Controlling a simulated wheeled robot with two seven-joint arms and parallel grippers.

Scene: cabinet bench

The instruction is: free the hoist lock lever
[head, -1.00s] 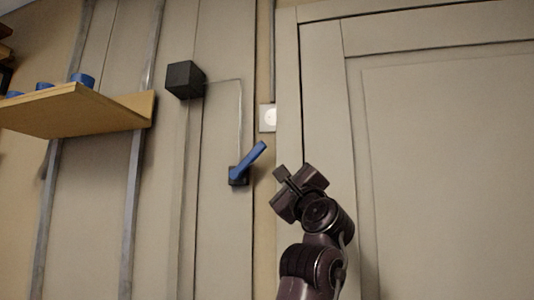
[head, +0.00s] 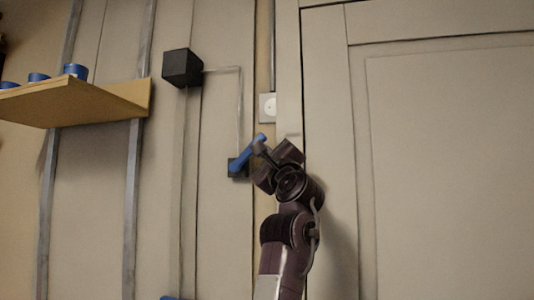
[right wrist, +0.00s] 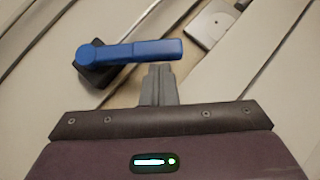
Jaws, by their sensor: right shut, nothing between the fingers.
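The blue lever (head: 243,162) is mounted on a small black base (head: 236,172) on the wall panel and slants up to the right. It also shows in the right wrist view (right wrist: 140,51), where its black base (right wrist: 96,70) is at its left end. My right gripper (head: 260,148) is at the lever's outer half and partly covers it. In the right wrist view its closed fingers (right wrist: 159,78) stand just below the lever, near its free end. They hold nothing. I cannot tell whether they touch the lever. My left gripper is not in view.
A thin conduit (head: 240,100) runs from the lever base up to a black box (head: 182,68). A white wall plate (head: 268,107) sits above the lever. A wooden shelf (head: 85,104) with blue cups is at left. A large cabinet door (head: 440,160) fills the right.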

